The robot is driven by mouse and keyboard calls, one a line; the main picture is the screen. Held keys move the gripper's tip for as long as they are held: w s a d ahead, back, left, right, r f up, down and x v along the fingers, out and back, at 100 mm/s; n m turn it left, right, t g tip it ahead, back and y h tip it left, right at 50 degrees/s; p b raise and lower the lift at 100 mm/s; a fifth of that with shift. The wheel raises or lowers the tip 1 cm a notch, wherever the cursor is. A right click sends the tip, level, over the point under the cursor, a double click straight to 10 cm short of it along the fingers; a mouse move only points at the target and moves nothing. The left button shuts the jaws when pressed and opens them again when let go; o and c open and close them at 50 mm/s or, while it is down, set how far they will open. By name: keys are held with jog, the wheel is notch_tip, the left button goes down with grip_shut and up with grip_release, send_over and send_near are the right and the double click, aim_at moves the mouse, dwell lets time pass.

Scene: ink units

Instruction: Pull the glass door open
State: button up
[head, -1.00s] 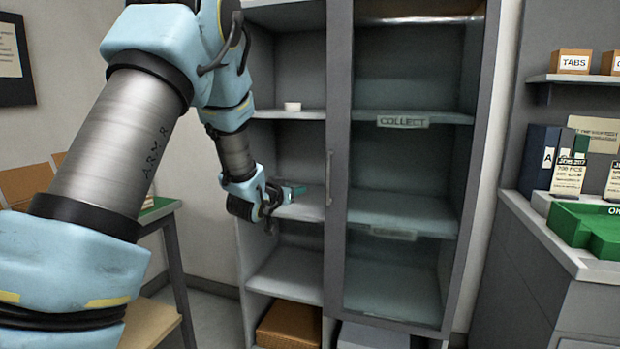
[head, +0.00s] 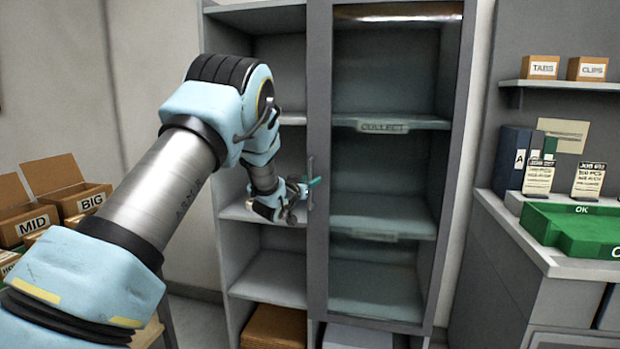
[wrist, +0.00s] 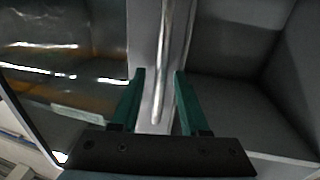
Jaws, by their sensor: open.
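The glass door (head: 385,165) fills the right half of the grey cabinet and is closed, with shelves showing through it. Its upright metal handle (head: 311,178) is on the door's left frame. My gripper (head: 309,186) is at the handle, with its green fingers pointing right. In the wrist view the handle bar (wrist: 162,65) runs down between the two green fingers of my gripper (wrist: 157,75), which are apart. A gap shows between the bar and each finger. In the head view the gripper partly covers the handle.
The cabinet's left half is open shelving (head: 267,285), close beside my gripper. A grey counter (head: 510,235) with a green tray (head: 575,228) stands to the right. Cardboard boxes (head: 62,190) stand at the left. Floor in front of the door is mostly out of view.

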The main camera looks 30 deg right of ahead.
jog(key=shift+w+d, duration=0.1)
jog(key=shift+d, duration=0.05)
grip_shut()
dwell(0.4)
dwell(1.0)
